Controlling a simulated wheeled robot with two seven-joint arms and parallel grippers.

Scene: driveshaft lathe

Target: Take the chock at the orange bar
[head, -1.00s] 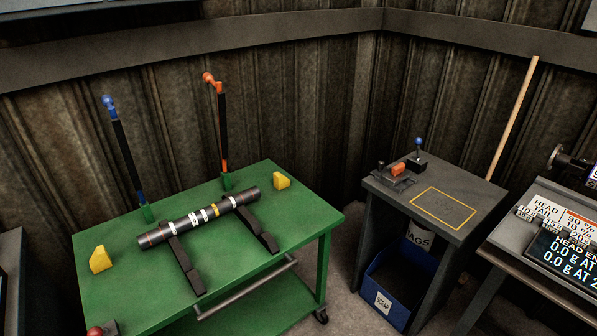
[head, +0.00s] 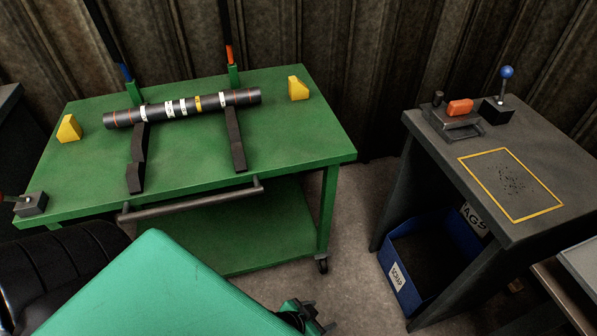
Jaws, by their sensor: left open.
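A green cart (head: 255,135) carries a dark shaft (head: 220,98) with white, yellow and red bands, lying across two black supports. Behind it on the right stands the bar with orange trim (head: 229,55); its top is out of view. The yellow chock (head: 298,89) sits on the cart top just to the right of this bar and the shaft's right end, touching neither. Another yellow chock (head: 69,129) sits by the shaft's left end, on the blue bar's side. My left gripper (head: 312,324) is open at the bottom edge, low in front of the cart, well away from the chock. My right gripper is out of view.
The blue bar (head: 126,72) stands at the cart's back left. A handle rail (head: 190,201) runs along the cart's front. A grey bench (head: 460,165) with an orange-topped device (head: 459,107) stands to the right, a blue bin (head: 405,275) beneath it. Floor shows between cart and bench.

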